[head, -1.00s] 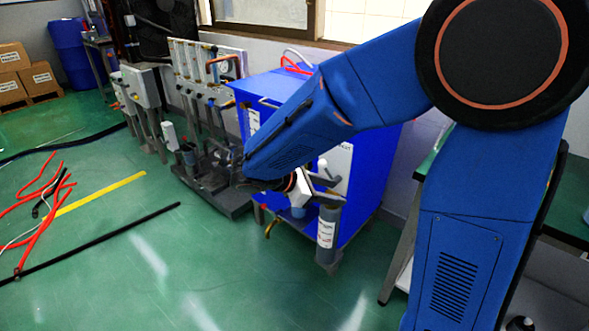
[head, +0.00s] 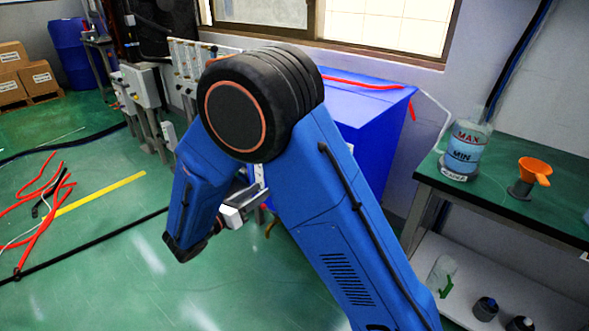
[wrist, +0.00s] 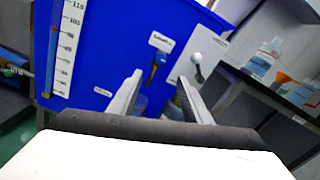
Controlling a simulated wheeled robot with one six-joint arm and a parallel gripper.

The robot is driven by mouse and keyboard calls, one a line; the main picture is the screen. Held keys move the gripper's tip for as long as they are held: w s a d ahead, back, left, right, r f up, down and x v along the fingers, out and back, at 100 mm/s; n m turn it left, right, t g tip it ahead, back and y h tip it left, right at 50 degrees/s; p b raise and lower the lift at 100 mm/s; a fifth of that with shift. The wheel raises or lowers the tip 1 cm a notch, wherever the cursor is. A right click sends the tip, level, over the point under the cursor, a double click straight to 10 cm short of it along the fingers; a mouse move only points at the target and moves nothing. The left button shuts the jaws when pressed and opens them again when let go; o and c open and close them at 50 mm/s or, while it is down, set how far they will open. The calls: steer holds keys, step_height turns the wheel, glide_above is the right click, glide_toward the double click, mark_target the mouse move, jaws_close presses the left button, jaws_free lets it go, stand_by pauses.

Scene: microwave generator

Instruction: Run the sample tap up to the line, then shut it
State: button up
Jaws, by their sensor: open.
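The blue cabinet (head: 372,125) stands behind my arm in the head view; its front is mostly hidden there. In the wrist view the cabinet front (wrist: 105,50) fills the middle. A small tap (wrist: 156,64) under a label, partly legible as "Sample", is on this front. A lever with a white knob (wrist: 197,58) is on a grey plate right of it. My gripper (wrist: 160,76) is open and empty, its fingertips appearing below and around the tap, apart from it. A pale translucent vessel (wrist: 140,103) shows partly between the fingers. My gripper also shows in the head view (head: 255,194).
A gauge (wrist: 68,45) with a number scale is on the cabinet's left. A green-topped bench (head: 510,205) at right holds a MAX/MIN jar (head: 465,152) and an orange funnel (head: 535,172). Red hoses (head: 42,200) lie on the floor at left, where much floor is clear.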

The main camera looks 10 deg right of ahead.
steer(key=x, duration=1.6)
steer(key=shift+w+d, duration=0.2)
steer(key=shift+d, duration=0.1)
steer(key=c, duration=1.1)
